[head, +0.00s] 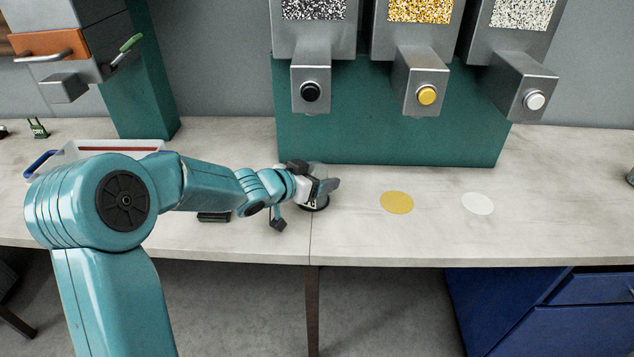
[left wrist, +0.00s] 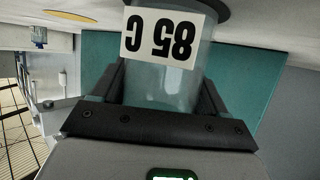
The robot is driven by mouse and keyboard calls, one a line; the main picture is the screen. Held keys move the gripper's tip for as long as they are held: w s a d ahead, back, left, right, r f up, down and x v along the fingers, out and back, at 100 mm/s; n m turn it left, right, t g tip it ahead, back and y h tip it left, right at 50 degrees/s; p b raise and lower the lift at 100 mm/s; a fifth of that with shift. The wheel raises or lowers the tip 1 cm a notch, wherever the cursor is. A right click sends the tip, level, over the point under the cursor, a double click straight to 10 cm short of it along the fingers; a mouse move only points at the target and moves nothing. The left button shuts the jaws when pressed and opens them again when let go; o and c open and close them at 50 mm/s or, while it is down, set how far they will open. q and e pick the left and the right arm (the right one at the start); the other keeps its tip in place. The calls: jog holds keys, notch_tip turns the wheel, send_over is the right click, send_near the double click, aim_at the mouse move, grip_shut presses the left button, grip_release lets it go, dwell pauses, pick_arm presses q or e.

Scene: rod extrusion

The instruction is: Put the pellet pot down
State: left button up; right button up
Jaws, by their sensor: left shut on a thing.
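The pot stands upright over the black spot (head: 316,207) on the worktop, below the black-button dispenser. Its base is at or very near the surface; I cannot tell whether it touches. In the head view the gripper hides most of the pot. My right gripper is not in view.
Three dispensers with a black button (head: 310,92), a yellow button (head: 427,95) and a white button (head: 535,100) hang over the worktop (head: 420,240). A yellow spot (head: 397,202) and a white spot (head: 478,204) lie clear to the right. A tray (head: 75,151) sits at the left.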

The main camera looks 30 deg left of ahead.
pick_arm(q)
jog(key=shift+r, duration=0.15)
jog(key=shift+f, duration=0.2)
jog(key=o, duration=1.3)
jog(key=shift+c, duration=0.2)
jog(key=shift+s+r, duration=0.1)
jog(key=shift+r, duration=0.2)
jog(key=p+v, duration=0.3)
jog(key=v, duration=0.8)
jog(key=shift+s, duration=0.4)
